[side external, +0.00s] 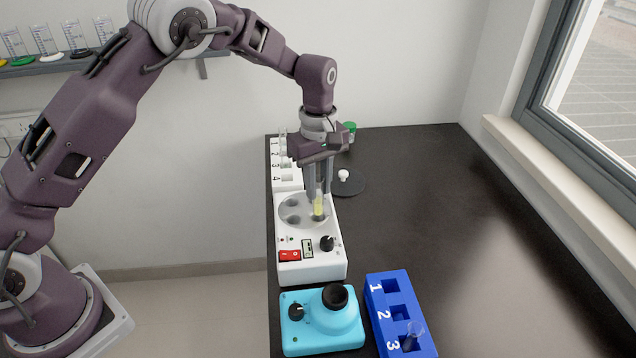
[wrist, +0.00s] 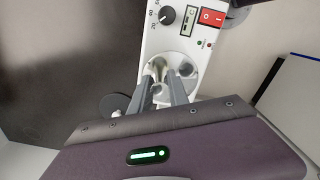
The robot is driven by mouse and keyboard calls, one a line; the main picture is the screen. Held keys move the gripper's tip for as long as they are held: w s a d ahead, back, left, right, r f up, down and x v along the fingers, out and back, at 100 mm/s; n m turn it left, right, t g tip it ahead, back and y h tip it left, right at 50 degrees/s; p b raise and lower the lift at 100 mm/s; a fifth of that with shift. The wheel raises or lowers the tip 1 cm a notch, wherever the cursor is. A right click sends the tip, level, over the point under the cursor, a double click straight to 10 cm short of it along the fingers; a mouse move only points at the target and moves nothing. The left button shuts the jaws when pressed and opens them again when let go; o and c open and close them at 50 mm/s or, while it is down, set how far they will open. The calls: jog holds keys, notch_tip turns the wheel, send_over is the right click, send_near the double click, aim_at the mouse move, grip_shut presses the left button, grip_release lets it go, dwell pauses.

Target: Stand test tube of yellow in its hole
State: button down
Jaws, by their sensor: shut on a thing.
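My gripper (side external: 319,188) points down over the round well of the white centrifuge (side external: 310,268) and is shut on the test tube of yellow (side external: 318,206). The tube is upright. Its lower end is at the right side of the well, over or in a hole there; I cannot tell how deep. In the wrist view, my gripper's fingers (wrist: 162,80) reach into the same well of the centrifuge (wrist: 182,38), and the tube is hard to make out between them. Other dark holes show in the well beside the tube.
A white numbered rack (side external: 287,178) with clear tubes stands behind the centrifuge. A black round lid (side external: 346,184) with a white knob lies right of the gripper. A cyan mixer (side external: 321,325) and a blue numbered rack (side external: 398,312) with a tube in slot 3 stand in front. The table's right is clear.

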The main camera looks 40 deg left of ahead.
aim_at(318, 200)
jog(key=shift+f, duration=2.25)
jog(key=c, duration=1.2)
grip_release()
notch_tip(318, 200, up, 6)
jog(key=shift+r, duration=0.5)
